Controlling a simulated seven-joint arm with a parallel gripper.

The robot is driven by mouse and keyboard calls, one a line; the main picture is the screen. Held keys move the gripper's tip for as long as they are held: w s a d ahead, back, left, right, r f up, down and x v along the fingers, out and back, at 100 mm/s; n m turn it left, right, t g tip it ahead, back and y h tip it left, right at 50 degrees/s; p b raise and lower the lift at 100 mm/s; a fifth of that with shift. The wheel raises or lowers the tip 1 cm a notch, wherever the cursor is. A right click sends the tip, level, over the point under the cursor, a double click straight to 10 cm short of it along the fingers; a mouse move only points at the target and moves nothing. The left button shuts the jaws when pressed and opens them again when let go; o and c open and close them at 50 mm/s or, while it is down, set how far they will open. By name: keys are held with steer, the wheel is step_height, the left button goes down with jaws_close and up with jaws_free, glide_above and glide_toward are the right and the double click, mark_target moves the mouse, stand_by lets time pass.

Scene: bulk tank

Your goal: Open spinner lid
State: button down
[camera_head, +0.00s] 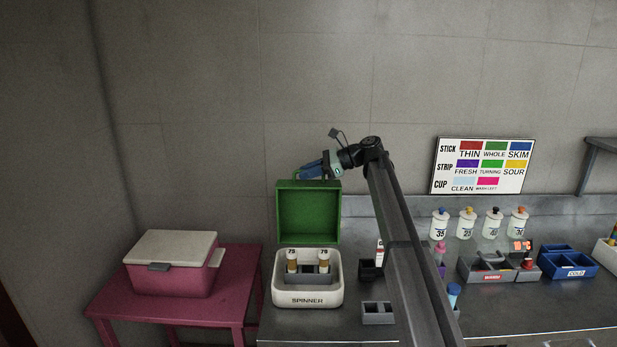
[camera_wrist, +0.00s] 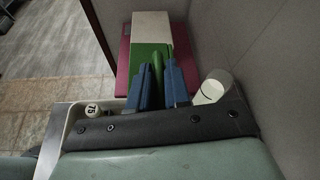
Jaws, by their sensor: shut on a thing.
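The spinner (camera_head: 308,299) is a white tub labelled SPINNER on the metal bench. Its green lid (camera_head: 308,213) stands upright at the back of the tub, its hollow inside facing the head camera. My gripper (camera_head: 308,172) is at the lid's top edge, its blue fingers pointing left. In the wrist view, the fingers (camera_wrist: 160,88) are shut on a green part of the lid (camera_wrist: 151,57); the exact grip point is partly hidden. Two capped tubes (camera_head: 292,262) marked 75 stand in the open tub, and one also shows in the wrist view (camera_wrist: 92,110).
A pink cooler (camera_head: 172,277) with a pale top sits on a pink table at left. A grey holder (camera_head: 377,313) stands right of the spinner. My arm crosses the bench there. Bottles (camera_head: 467,224), a grey caddy (camera_head: 489,268) and blue bins (camera_head: 570,262) are further right.

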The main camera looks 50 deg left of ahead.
steer(key=shift+w+a+f, duration=0.15)
steer(key=shift+w+a, duration=0.4)
steer(key=shift+a, duration=0.05)
steer(key=c, duration=1.2)
jaws_free()
steer(key=shift+o, duration=0.2)
steer(key=v, duration=1.3)
steer(key=shift+w+d, duration=0.2)
steer(key=shift+d, duration=0.1)
